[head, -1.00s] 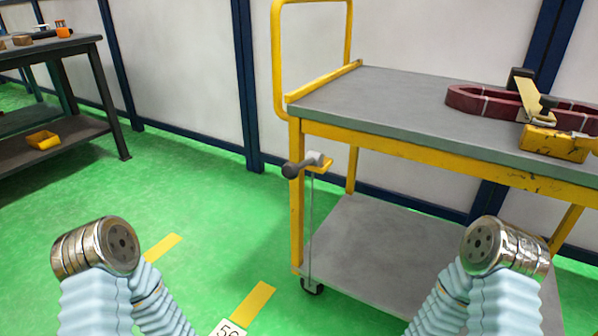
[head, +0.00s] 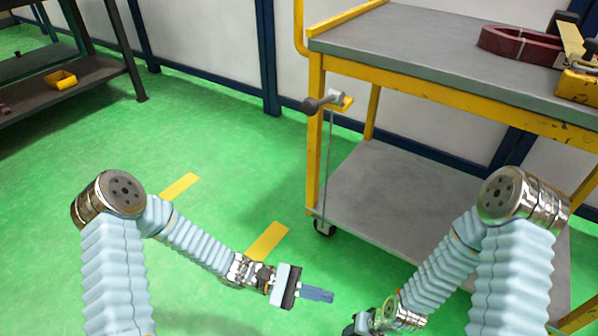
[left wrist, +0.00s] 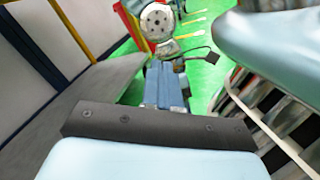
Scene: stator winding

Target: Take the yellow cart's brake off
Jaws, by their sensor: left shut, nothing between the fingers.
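The yellow cart (head: 430,86) stands right of centre in the head view, with a grey top and a grey lower shelf. My left gripper (head: 318,294) is shut and empty, low in front of the cart and well below the lever, touching nothing. In the left wrist view its blue fingers (left wrist: 165,88) are together. My right gripper (head: 362,326) is cut off at the bottom edge, its fingers hidden.
A dark red ring-shaped part (head: 520,45) and a yellow tool (head: 577,85) lie on the cart top. Green floor (head: 215,165) with yellow markings is open left of the cart.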

